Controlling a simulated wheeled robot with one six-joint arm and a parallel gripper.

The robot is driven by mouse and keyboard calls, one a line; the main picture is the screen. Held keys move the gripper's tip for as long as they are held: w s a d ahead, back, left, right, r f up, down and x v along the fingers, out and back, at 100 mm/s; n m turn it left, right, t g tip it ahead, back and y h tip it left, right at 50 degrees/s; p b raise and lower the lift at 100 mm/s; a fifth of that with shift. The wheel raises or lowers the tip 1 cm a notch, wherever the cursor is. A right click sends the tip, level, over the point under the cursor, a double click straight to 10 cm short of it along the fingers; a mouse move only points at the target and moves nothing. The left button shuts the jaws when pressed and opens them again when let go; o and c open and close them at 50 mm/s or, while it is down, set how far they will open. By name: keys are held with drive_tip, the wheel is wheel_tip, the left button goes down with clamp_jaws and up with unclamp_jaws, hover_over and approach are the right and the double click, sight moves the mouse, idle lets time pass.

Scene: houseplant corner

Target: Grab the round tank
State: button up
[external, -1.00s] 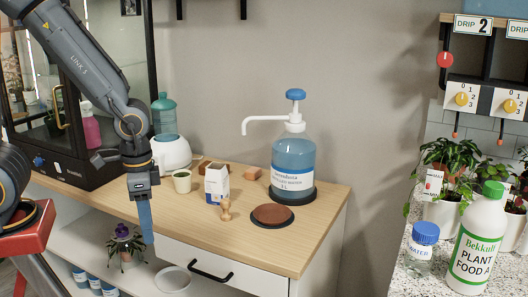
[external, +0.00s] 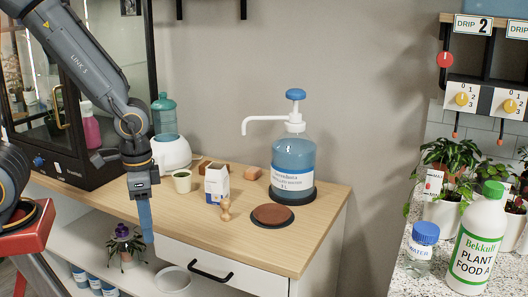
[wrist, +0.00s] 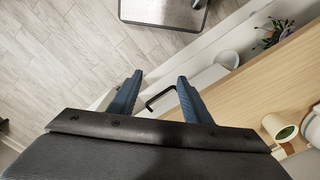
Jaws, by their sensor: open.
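A translucent teal round tank (external: 164,115) with a cap and carry handle sits upright on a white rounded base (external: 171,153) at the back left of the wooden counter. It is not in the wrist view. My gripper (external: 147,225) hangs pointing down in front of the counter's front edge, nearer the camera than the tank and below it. In the wrist view my gripper (wrist: 157,88) has its two blue fingers spread wide with nothing between them.
On the counter (external: 315,215) stand a pale green cup (external: 182,181), a small carton (external: 217,185), a wooden stamp-like piece (external: 226,208), and a large blue pump bottle (external: 292,165). A black cabinet (external: 75,150) stands left of the tank. A drawer handle (external: 212,273) juts out below.

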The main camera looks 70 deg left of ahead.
drive_tip(key=o, duration=1.2)
drive_tip(key=shift+c, duration=0.2)
drive_tip(key=shift+r, duration=0.1)
